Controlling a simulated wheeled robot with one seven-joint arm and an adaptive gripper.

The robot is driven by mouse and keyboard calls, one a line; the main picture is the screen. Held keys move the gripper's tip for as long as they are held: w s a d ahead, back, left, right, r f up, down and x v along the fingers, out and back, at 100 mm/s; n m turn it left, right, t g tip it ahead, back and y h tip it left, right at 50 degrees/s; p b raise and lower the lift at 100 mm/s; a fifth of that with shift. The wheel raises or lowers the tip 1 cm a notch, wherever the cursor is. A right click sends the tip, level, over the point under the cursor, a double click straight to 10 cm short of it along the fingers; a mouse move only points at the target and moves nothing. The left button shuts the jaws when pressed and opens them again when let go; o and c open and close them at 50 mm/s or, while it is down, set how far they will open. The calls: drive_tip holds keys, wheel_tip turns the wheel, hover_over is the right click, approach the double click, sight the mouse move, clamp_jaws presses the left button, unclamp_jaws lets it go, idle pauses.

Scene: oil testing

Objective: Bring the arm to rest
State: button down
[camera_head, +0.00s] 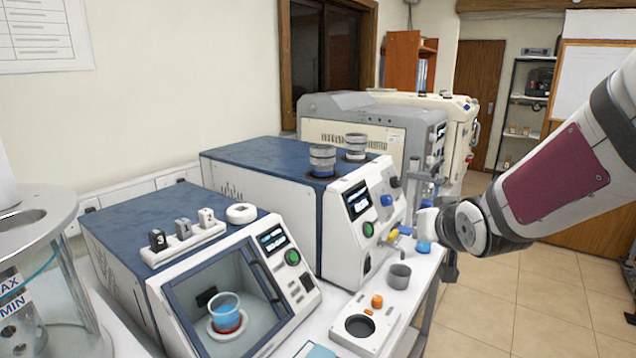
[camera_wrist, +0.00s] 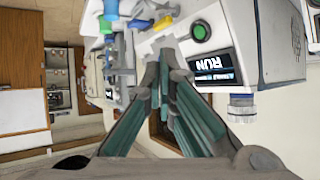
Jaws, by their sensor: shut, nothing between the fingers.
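My arm (camera_head: 560,175) reaches in from the right of the head view, above the floor and beside the machine bench. Its wrist end is close to the front of the middle machine. In the wrist view my gripper (camera_wrist: 165,62) shows long grey-and-green fingers drawn together at the tips, with nothing between them. In the head view the fingers are largely hidden by the wrist. The fingertips point toward the machine front; I cannot tell their exact distance from it.
The middle machine (camera_head: 262,180) has a screen, a green button (camera_head: 367,229) and blue and yellow fittings. A nearer machine (camera_head: 165,225) holds a beaker (camera_head: 226,308) behind its window. A grey cup (camera_head: 399,276) stands on the bench. Open tiled floor (camera_head: 545,290) lies right.

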drive_tip(key=s+a+r+g, duration=0.1)
drive_tip(key=s+g, duration=0.6)
drive_tip(key=s, duration=2.3)
drive_tip(key=shift+s+a+n, duration=0.25)
drive_tip(key=shift+n, duration=0.15)
drive_tip(key=shift+r, duration=0.1)
idle(1.3)
